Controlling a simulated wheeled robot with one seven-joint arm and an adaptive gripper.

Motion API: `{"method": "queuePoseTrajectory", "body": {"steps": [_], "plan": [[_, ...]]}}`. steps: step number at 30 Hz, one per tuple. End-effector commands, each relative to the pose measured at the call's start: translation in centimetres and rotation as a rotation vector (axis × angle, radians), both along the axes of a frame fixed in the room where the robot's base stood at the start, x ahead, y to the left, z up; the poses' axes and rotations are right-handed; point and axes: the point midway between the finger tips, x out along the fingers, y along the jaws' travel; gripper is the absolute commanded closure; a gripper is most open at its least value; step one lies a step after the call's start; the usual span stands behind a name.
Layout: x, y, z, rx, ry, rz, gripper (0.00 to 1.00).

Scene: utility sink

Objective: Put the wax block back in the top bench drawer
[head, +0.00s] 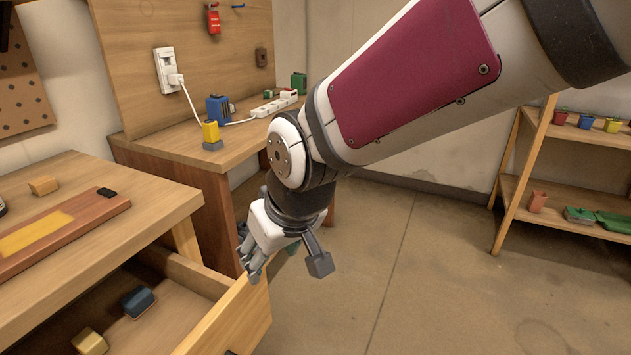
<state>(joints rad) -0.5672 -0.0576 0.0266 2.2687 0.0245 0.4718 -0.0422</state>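The top bench drawer (232,318) is pulled out at the lower left. A dark blue block (138,302) and a yellowish block (90,342) lie inside it. A small tan-orange block (43,185) lies on the bench top above; it may be the wax block, but I cannot tell for sure.
A reddish board (100,215) with a yellow patch and a black item lies on the bench (150,196). A second bench (180,140) with a power strip stands behind. A shelf rack (560,220) stands at right. The floor between is clear.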

Motion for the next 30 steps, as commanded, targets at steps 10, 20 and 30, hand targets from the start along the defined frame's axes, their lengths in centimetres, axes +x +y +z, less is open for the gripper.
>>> {"method": "queuePoseTrajectory", "body": {"steps": [10, 20, 30], "plan": [[-12.0, -18.6, 3.6, -0.099, 0.213, -0.383, 0.47], [-22.8, -24.0, 3.2, -0.127, 0.375, -0.607, 0.47], [-23.8, -24.2, 3.1, -0.129, 0.394, -0.623, 0.47]]}}
